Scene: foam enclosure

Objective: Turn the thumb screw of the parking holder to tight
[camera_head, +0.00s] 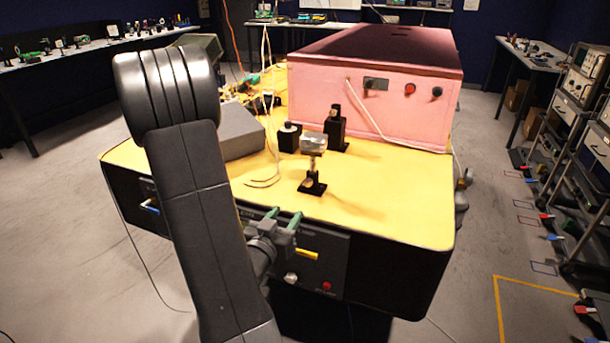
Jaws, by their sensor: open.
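Several black holders stand on the yellow tabletop. The nearest is a slim post (312,172) on a black foot, bearing a silver cylindrical piece (313,144). Behind it are a low black block with a pale top (289,138) and a taller black post (335,131). I cannot tell for certain which one is the parking holder, and its thumb screw is too small to make out. My gripper (283,217), with green fingertips, is open and empty at the table's front edge, left of and nearer than the slim post. My arm hides part of the table's front left.
A pink box (372,100) with knobs fills the table's back right. A grey box (239,132) and loose pale cables (268,160) lie to the left. A yellow handle (307,254) shows by the front panel. The tabletop's right front (400,205) is clear.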

